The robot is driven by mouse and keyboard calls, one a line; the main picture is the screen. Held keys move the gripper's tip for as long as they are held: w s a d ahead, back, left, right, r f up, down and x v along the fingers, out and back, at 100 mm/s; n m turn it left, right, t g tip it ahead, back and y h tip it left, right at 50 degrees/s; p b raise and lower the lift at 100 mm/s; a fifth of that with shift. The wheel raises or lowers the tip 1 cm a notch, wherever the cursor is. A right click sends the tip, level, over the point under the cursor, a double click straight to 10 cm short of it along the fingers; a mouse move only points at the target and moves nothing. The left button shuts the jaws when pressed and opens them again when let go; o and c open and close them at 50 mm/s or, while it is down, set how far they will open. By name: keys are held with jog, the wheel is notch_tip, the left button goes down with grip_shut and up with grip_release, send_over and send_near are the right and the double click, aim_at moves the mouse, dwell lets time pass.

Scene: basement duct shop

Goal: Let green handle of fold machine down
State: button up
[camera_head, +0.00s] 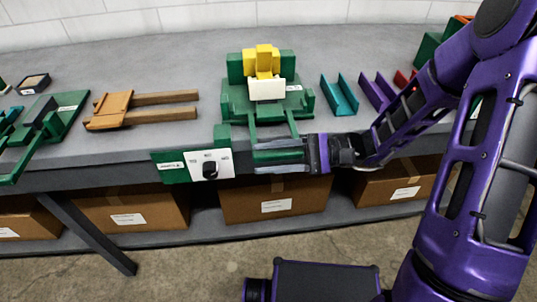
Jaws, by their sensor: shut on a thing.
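The fold machine (228,100) stands on the grey bench at the middle of the head view. It has a green body, a yellow block on top and a white piece at its front. Its green handle (276,155) comes forward on two thin arms to a crossbar at the bench's front edge. My gripper (280,156) reaches in from the right and is shut on this crossbar, one grey finger above it and one below. The fingers and gripper body hide part of the bar, mostly its right end.
A panel with a black knob (210,170) sits on the bench edge, close left of my fingers. Another green machine (55,125) and a wooden piece (112,105) lie left. Teal (340,93) and purple channels (376,91) lie right. Cardboard boxes (245,205) stand below.

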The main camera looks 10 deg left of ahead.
jog(key=shift+o, duration=1.2)
jog(key=shift+w+f, duration=0.2)
jog(key=shift+f, duration=0.2)
jog(key=shift+o, duration=0.4)
jog(key=shift+r, duration=0.1)
jog(key=p+v, duration=0.1)
jog(key=v, duration=1.6)
jog(key=shift+d+p, duration=0.15)
jog(key=shift+p, duration=0.15)
jog(key=shift+w, duration=0.1)
